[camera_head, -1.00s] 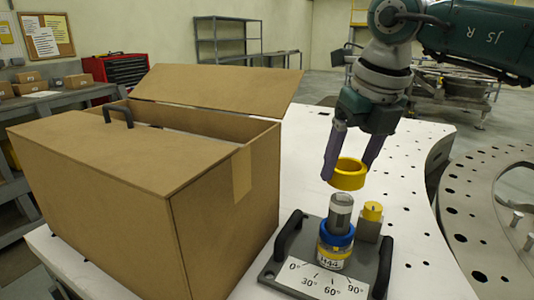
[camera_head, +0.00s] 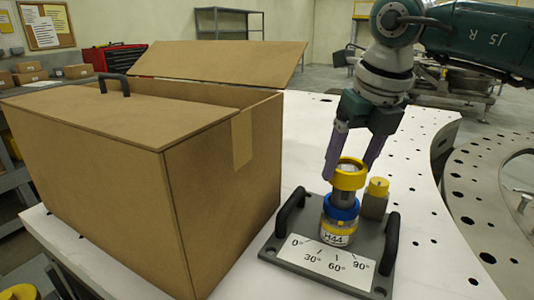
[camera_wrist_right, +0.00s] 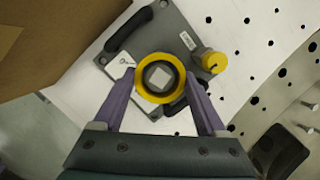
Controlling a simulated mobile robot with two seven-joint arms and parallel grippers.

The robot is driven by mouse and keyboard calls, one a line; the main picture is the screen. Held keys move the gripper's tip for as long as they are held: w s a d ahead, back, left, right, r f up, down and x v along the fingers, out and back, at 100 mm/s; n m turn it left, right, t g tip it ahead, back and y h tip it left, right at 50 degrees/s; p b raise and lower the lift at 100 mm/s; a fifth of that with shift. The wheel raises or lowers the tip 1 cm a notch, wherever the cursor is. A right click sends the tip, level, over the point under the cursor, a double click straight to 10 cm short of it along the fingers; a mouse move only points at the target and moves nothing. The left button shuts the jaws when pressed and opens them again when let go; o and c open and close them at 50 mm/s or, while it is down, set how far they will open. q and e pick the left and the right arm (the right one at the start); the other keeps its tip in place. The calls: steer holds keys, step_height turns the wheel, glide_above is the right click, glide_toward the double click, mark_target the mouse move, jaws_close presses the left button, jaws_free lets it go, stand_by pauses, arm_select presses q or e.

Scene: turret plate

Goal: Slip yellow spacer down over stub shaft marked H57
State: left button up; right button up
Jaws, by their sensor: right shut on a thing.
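The yellow spacer (camera_head: 349,178) is a ring held level between the fingertips of my right gripper (camera_head: 350,170), which is shut on it. It sits at the top of the grey stub shaft (camera_head: 344,197), lined up over it. In the right wrist view, the shaft's squarish end (camera_wrist_right: 160,77) shows inside the spacer's opening (camera_wrist_right: 142,92), a little off centre. How far the spacer is down the shaft I cannot tell. A blue ring (camera_head: 341,208) is around the shaft lower down. The label below it (camera_head: 335,239) reads H44; I see no H57. My left gripper is not in view.
The shaft stands on a grey plate (camera_head: 270,251) with black handles (camera_head: 390,243) and an angle scale. A grey post with a yellow top (camera_head: 378,187) stands close at right. A large cardboard box (camera_head: 215,215) fills the left. White table is clear behind.

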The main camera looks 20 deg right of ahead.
steer(key=shift+f+b, duration=1.45)
steer(key=shift+f, duration=0.5)
steer(key=o, duration=1.4)
steer(key=shift+r, duration=0.1)
steer(key=b+v, duration=0.1)
steer(key=v, duration=0.9)
